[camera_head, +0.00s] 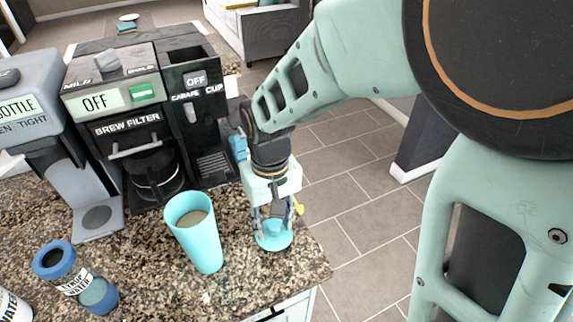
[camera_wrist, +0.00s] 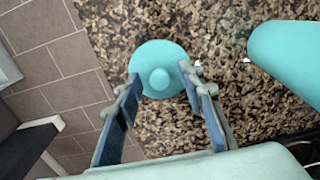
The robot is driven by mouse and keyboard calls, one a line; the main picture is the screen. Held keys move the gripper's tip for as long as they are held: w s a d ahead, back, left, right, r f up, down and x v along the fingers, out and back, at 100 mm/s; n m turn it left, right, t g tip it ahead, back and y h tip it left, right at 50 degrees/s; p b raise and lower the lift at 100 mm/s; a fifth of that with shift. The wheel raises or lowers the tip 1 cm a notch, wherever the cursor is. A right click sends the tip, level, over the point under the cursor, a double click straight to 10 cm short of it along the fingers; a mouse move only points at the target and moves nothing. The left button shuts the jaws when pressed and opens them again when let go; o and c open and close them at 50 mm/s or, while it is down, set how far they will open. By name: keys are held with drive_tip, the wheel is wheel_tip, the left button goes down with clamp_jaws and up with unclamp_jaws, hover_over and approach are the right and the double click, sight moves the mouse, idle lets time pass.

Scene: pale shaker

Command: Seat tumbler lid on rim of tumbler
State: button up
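The tumbler lid (camera_head: 274,242) is a turquoise disc lying flat on the speckled counter near its right edge. In the wrist view the lid (camera_wrist: 160,52) has a round knob at its middle. My gripper (camera_head: 274,213) points down over the lid. In the wrist view my gripper (camera_wrist: 159,72) has its fingertips well apart, on either side of the knob, with gaps showing. The turquoise tumbler (camera_head: 194,236) stands upright and open-topped to the left of the lid, with something brownish inside. Part of the tumbler (camera_wrist: 291,58) shows at the right of the wrist view.
A black coffee maker (camera_head: 120,124) with a carafe stands behind the tumbler, beside a grey dispenser (camera_head: 38,140). The counter (camera_head: 250,285) ends just right of the lid, with tiled floor beyond.

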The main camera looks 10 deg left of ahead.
sight(274, 226)
clamp_jaws()
drive_tip(key=shift+r+p, duration=0.7)
drive_tip(key=shift+r, duration=0.15)
drive_tip(key=shift+r+p, duration=1.35)
drive_tip(key=shift+r, duration=0.35)
drive_tip(key=w+d+m+p, duration=0.1)
drive_tip(key=w+d+m, duration=0.1)
drive_tip(key=d, duration=0.5)
drive_tip(key=w+d+f+m+p, duration=0.1)
drive_tip(key=w+d+m, duration=0.1)
drive_tip(key=w+d, duration=0.3)
drive_tip(key=w+d+m+p, duration=0.2)
drive_tip(key=w+d, duration=0.2)
drive_tip(key=d, duration=0.5)
drive_tip(key=shift+w+f, duration=0.15)
drive_tip(key=shift+f, duration=0.05)
drive_tip(key=shift+a, duration=0.1)
